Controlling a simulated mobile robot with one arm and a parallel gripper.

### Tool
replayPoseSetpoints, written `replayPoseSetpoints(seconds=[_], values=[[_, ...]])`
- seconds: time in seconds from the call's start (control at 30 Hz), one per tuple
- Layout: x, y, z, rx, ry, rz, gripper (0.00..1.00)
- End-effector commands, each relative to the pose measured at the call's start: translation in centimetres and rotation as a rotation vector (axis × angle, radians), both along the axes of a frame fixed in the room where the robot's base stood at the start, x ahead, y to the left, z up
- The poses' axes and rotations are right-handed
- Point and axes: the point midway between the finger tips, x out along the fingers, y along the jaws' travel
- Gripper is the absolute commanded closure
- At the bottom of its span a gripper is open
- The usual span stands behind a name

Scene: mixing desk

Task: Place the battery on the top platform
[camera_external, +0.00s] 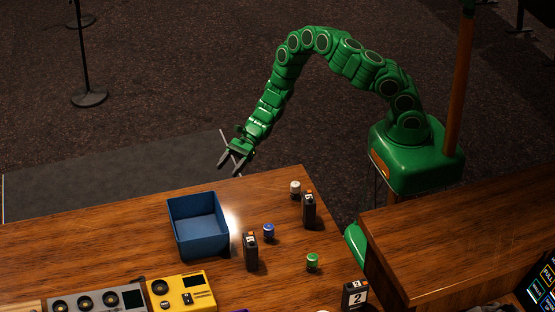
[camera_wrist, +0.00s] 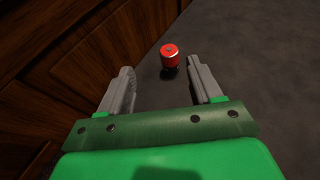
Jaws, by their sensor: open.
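My gripper (camera_external: 229,168) is open and empty, pointing down just beyond the desk's far edge. In the wrist view my gripper (camera_wrist: 160,70) shows its two grey fingers spread apart. A small red cylinder (camera_wrist: 170,55) stands on the dark grey floor ahead of the fingertips, nearer the right one, and nothing grips it. The red cylinder does not show in the external view. I cannot tell which thing is the battery: black boxes with orange tops stand on the desk (camera_external: 251,252) (camera_external: 309,211) (camera_external: 352,297). A raised wooden surface (camera_external: 465,235) is at the right; I cannot tell if it is the top platform.
A blue open bin (camera_external: 185,245) stands on the wooden desk (camera_external: 100,235). White (camera_external: 295,188), blue (camera_external: 269,231) and green (camera_external: 313,262) small cylinders stand near the boxes. A yellow device (camera_external: 182,295) is at the front. A wooden panel (camera_wrist: 70,60) rises left of my fingers.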

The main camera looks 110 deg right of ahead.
Motion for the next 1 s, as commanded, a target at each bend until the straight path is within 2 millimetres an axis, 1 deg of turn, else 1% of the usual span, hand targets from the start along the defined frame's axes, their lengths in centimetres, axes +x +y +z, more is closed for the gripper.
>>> replayPoseSetpoints(seconds=[0.03, 0.17, 0.2, 0.27, 0.33, 0.47, 0.5, 0.6, 0.7, 0.77, 0.8, 1.0], values=[[0.6, 1.1, 1.5, -0.006, -0.024, 0.034, 0.36], [1.8, 5.0, 5.9, -0.031, -0.092, 0.151, 0.36], [2.0, 6.2, 7.3, -0.041, -0.115, 0.190, 0.36], [2.2, 8.1, 9.3, -0.055, -0.146, 0.248, 0.36], [2.2, 10.2, 11.6, -0.074, -0.182, 0.314, 0.36], [1.6, 14.1, 15.6, -0.108, -0.246, 0.438, 0.36], [1.3, 15.3, 16.8, -0.121, -0.266, 0.478, 0.36], [0.4, 17.9, 19.5, -0.151, -0.311, 0.572, 0.36], [-0.9, 20.5, 22.1, -0.186, -0.356, 0.666, 0.36], [-1.8, 21.9, 23.5, -0.206, -0.380, 0.723, 0.36], [-2.4, 22.8, 24.5, -0.220, -0.398, 0.760, 0.36], [-6.3, 26.9, 28.4, -0.296, -0.470, 0.945, 0.36]])
